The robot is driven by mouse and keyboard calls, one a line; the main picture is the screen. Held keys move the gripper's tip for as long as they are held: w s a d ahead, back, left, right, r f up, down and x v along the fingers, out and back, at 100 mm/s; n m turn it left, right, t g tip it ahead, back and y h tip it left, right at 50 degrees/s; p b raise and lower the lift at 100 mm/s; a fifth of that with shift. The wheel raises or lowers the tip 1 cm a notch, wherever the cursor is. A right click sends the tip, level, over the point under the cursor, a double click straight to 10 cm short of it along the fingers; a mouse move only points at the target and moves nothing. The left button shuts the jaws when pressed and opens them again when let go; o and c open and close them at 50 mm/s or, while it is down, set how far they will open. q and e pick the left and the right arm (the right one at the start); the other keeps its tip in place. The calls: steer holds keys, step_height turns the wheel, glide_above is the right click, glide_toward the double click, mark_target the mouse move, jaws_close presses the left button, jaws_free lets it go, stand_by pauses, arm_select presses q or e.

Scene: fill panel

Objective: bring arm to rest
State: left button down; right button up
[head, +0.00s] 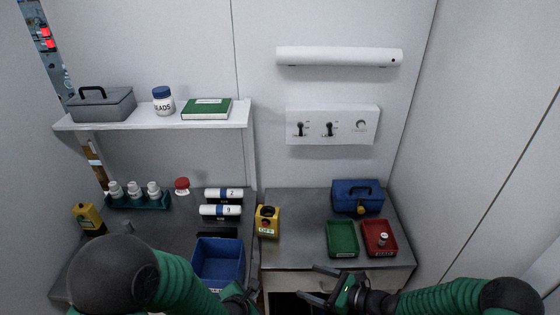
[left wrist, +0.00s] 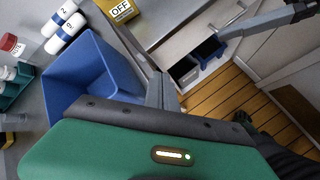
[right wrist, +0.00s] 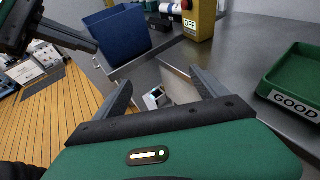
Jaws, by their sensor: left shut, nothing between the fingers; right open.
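My right gripper (head: 322,284) is open, in front of the right counter's front edge. In the right wrist view its two fingers (right wrist: 163,82) stand apart, with no object held between them. My left gripper (head: 240,292) is at the bottom of the head view, mostly hidden by its own green arm, close to the blue bin (head: 220,262). In the left wrist view its fingers (left wrist: 160,90) are together and empty, beside the blue bin (left wrist: 85,75). The right gripper also shows at the top right of that view.
An open drawer (head: 283,301) lies below the right counter, near the right gripper. A yellow OFF box (head: 267,222), green tray (head: 342,238), red tray (head: 380,238) and blue case (head: 357,196) stand on the counter. A shelf (head: 150,120) hangs at left.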

steer(key=s+d+r+n+g+h, duration=0.1)
steer(key=s+r+n+g+h, duration=0.2)
steer(key=s+n, duration=0.45)
steer(key=s+n+g+h, duration=0.2)
steer(key=s+n+g, duration=0.35)
steer(key=s, duration=0.25)
arm_select(q)
steer(key=s+a+r+m+g, duration=0.2)
steer(key=s+a+m, duration=0.2)
steer(key=m, duration=0.4)
steer(key=s+a+r+m+g+y, duration=0.1)
steer(key=s+a+r+m+g, duration=0.1)
steer(key=m, duration=0.6)
steer(key=s+a+r+m+g+y, duration=0.1)
steer(key=s+a+r+m+g, duration=0.1)
steer(key=s+a+r+m, duration=0.2)
steer(key=s+a+m, duration=0.2)
steer(key=s+m, duration=0.2)
steer(key=m, duration=0.1)
steer(key=shift+s, duration=0.35)
arm_select(e)
steer(key=s+d+r+n+t+h, duration=0.3)
steer(key=d+r+n+h, duration=0.4)
steer(key=n, duration=0.4)
step_height(320, 180, up, 2)
steer(key=shift+s+d+r, duration=0.1)
steer(key=shift+s+d, duration=0.7)
steer(key=shift+d, duration=0.05)
